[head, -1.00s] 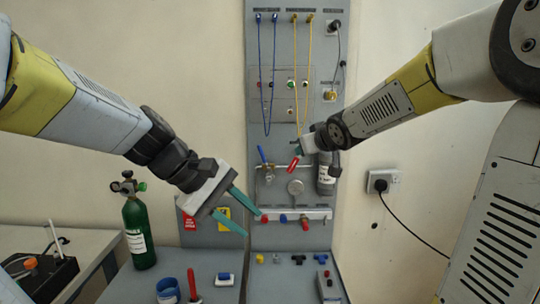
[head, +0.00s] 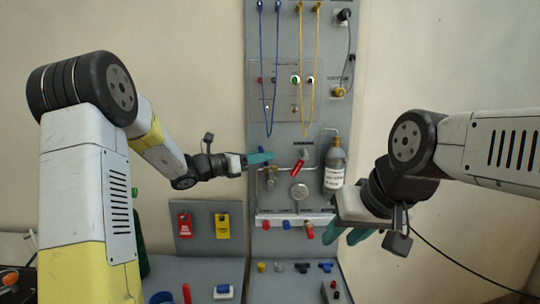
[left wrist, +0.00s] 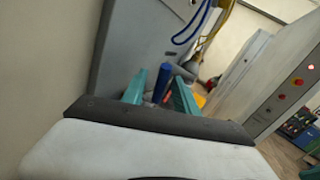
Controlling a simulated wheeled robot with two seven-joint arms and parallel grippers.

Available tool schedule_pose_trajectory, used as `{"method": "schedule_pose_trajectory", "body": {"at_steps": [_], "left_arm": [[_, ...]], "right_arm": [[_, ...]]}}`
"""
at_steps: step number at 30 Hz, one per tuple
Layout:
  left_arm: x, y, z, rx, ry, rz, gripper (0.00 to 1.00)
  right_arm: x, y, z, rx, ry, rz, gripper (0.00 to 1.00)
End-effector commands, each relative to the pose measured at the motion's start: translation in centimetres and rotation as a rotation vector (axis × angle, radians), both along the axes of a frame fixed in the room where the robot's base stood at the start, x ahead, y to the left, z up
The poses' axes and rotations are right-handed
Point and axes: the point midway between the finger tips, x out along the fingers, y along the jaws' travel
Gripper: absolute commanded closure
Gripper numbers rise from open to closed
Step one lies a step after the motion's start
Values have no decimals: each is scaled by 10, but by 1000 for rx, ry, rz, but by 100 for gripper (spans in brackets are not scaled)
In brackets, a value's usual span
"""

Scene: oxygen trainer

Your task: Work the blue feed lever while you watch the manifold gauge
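The blue feed lever (head: 258,155) stands on the panel's pipework, mostly hidden behind my left gripper (head: 262,158) in the head view. In the left wrist view the blue lever (left wrist: 162,82) sits between the two teal fingers, which are apart, with gaps visible beside it. The round manifold gauge (head: 299,191) is below and to the right of the lever; its face is too small to read. A tilted red lever (head: 297,168) is just above the gauge. My right gripper (head: 347,236) is empty, its fingers apart, at the panel's lower right edge.
A grey bottle (head: 334,168) is mounted right of the gauge. Blue hoses (head: 268,70) and yellow hoses (head: 308,70) hang above. Red (head: 185,226) and yellow (head: 223,226) tags hang at lower left. Small fittings (head: 302,267) lie on the shelf below.

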Motion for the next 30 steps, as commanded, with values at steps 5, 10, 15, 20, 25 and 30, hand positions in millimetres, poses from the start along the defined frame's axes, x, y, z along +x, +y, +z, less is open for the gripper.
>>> {"method": "schedule_pose_trajectory", "body": {"at_steps": [5, 10, 15, 20, 25, 30], "left_arm": [[13, -22, 0, 1, -1, -3, 65], [18, -30, 0, 1, 0, -1, 65], [18, -30, 0, 3, -1, -1, 65], [18, -30, 0, 3, -1, -1, 82], [18, -30, 0, 3, -1, 0, 100], [18, -30, 0, 3, -1, 0, 100]], "right_arm": [[0, 0, 0, -1, -1, -1, 65], [1, 0, 0, -1, -1, -1, 65], [1, 0, 0, -1, -1, -1, 65], [1, 0, 0, -1, -2, -1, 65], [1, 0, 0, -1, -2, -1, 65], [1, 0, 0, -1, -2, -1, 65]]}}
